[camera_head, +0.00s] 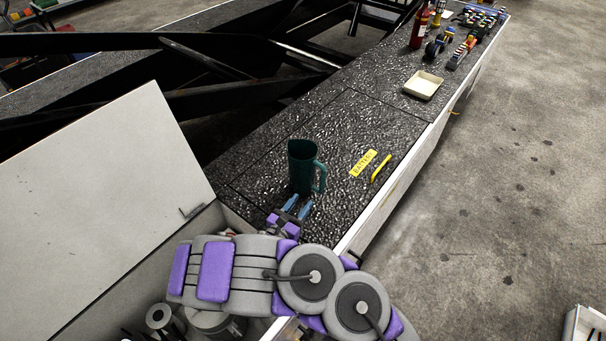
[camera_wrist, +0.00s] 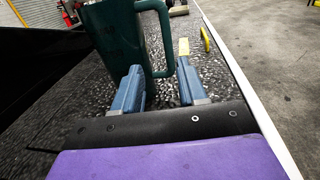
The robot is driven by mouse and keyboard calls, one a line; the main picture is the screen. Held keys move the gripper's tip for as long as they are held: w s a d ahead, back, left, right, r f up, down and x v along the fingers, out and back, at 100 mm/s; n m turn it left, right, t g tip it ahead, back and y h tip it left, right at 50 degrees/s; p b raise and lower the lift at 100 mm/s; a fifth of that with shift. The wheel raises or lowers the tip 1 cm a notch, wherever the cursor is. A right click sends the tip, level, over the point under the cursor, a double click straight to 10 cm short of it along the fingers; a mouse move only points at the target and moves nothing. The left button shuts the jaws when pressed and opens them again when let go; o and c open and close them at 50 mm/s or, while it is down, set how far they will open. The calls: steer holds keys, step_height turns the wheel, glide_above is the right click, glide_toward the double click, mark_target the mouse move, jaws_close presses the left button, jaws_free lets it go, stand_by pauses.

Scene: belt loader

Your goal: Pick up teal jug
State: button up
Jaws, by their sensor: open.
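The teal jug (camera_head: 301,168) stands upright on the dark textured deck, with its handle on the right side. My gripper (camera_head: 297,204) is just on the near side of the jug, low by its base. In the wrist view the jug (camera_wrist: 118,38) fills the upper left, and its top is cut off. My gripper's blue fingers (camera_wrist: 158,82) are spread apart and empty between. The left finger overlaps the jug's lower part in that view, and the right finger lies right of the handle. I cannot tell whether either finger touches the jug.
A yellow label (camera_head: 363,163) and a yellow pen-like item (camera_head: 381,168) lie right of the jug. A cream tray (camera_head: 423,85) is farther back, with a red bottle (camera_head: 419,28) and several small items beyond. A raised white panel (camera_head: 105,215) stands at left. The deck's white edge runs along the right.

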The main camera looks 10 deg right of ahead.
mark_target(323, 181)
steer(key=b+x, duration=0.1)
steer(key=x, duration=0.3)
steer(key=d+b+x, duration=0.1)
steer(key=x, duration=0.3)
steer(key=s+b+x, duration=0.1)
steer(key=x, duration=0.3)
steer(key=shift+w+d+r, duration=0.2)
steer(key=shift+w+d, duration=0.1)
steer(key=shift+d, duration=0.05)
steer(key=shift+a, duration=0.4)
steer(key=c, duration=0.7)
steer(key=shift+d, duration=0.15)
jaws_close()
